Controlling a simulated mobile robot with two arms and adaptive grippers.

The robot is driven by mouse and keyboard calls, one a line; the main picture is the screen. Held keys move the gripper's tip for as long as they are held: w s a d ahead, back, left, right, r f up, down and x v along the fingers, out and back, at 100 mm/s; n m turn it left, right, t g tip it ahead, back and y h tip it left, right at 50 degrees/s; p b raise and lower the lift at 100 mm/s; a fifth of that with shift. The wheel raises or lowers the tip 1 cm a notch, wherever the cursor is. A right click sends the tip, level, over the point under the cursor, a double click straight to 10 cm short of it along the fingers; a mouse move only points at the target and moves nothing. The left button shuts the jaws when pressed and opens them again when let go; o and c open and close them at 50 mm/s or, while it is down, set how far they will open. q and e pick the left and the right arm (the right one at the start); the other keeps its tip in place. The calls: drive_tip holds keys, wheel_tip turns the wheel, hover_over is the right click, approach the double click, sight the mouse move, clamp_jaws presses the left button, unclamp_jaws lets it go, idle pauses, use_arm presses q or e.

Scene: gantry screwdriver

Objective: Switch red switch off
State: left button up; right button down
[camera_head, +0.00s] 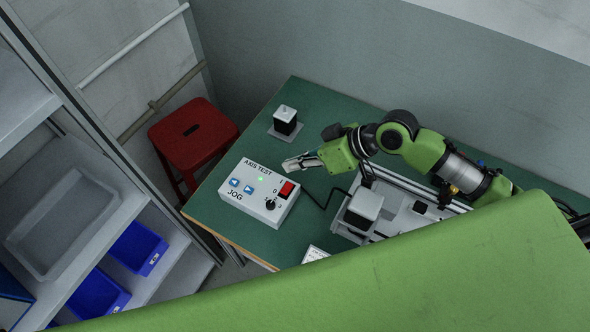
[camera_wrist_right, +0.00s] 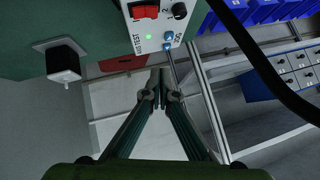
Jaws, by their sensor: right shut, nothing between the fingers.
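The red switch (camera_head: 287,189) is a rocker on the right side of the top of a white control box (camera_head: 252,203) marked AXIS TEST and JOG. A green lamp on the box is lit. The switch also shows at the top edge of the right wrist view (camera_wrist_right: 145,11). Which way the rocker is tipped is too small to tell. My right gripper (camera_head: 290,164) is shut and empty, its fingertips behind the switch in the head view and apart from it. Its narrow fingers also show in the right wrist view (camera_wrist_right: 160,82). My left gripper is not in view.
The box stands on a green table (camera_head: 325,110). A small motor block (camera_head: 285,122) sits behind it, and a metal gantry frame (camera_head: 362,212) is to its right, with a cable between. A red stool (camera_head: 192,135) and shelves with blue bins (camera_head: 137,247) are at left.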

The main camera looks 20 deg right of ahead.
drive_tip(key=shift+r, duration=0.2)
drive_tip(key=s+d+r+b, duration=0.1)
drive_tip(key=s+d, duration=0.2)
drive_tip(key=d, duration=0.3)
drive_tip(key=shift+d, duration=0.25)
